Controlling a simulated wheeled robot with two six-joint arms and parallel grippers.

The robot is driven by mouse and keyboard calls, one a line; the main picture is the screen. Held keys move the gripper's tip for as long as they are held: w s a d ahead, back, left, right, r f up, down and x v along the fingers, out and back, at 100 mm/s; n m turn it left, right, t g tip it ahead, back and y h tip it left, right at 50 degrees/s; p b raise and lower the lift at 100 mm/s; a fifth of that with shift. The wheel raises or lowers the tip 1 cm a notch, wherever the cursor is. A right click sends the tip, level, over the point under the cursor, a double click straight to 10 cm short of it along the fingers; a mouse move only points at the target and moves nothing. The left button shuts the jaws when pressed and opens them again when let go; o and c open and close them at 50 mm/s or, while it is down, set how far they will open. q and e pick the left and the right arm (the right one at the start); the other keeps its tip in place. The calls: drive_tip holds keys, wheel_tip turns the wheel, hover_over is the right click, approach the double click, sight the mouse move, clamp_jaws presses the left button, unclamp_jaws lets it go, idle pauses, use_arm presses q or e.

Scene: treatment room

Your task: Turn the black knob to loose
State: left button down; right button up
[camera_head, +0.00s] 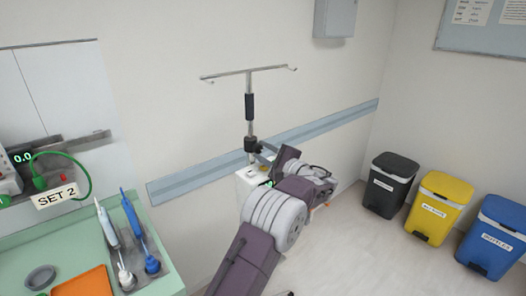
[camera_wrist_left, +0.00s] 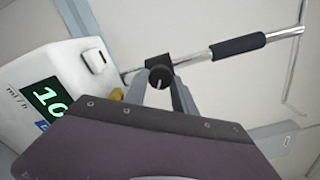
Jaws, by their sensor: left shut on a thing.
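The black knob (camera_wrist_left: 159,76) sits on a dark clamp on the metal drip pole, with a pale line on its face, in the left wrist view. My left gripper (camera_wrist_left: 160,84) is shut on it, one grey finger on each side. In the head view the dark clamp (camera_head: 250,144) shows on the pole, and my left gripper (camera_head: 264,153) reaches it from the right. The knob itself is too small to make out there. My right gripper is in neither view.
A white pump (camera_wrist_left: 48,85) with a green display stands close beside the gripper. The pole's black sleeve (camera_head: 250,106) and crossbar (camera_head: 248,72) rise above. A green counter (camera_head: 165,275) is at left; black, yellow and blue bins stand at right.

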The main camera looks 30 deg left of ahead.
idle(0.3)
use_arm(q)
drive_tip(key=c, duration=1)
unclamp_jaws()
drive_tip(key=shift+d, duration=0.1)
drive_tip(key=shift+c, duration=0.2)
drive_tip(key=b+v, duration=0.1)
drive_tip(key=v, duration=0.8)
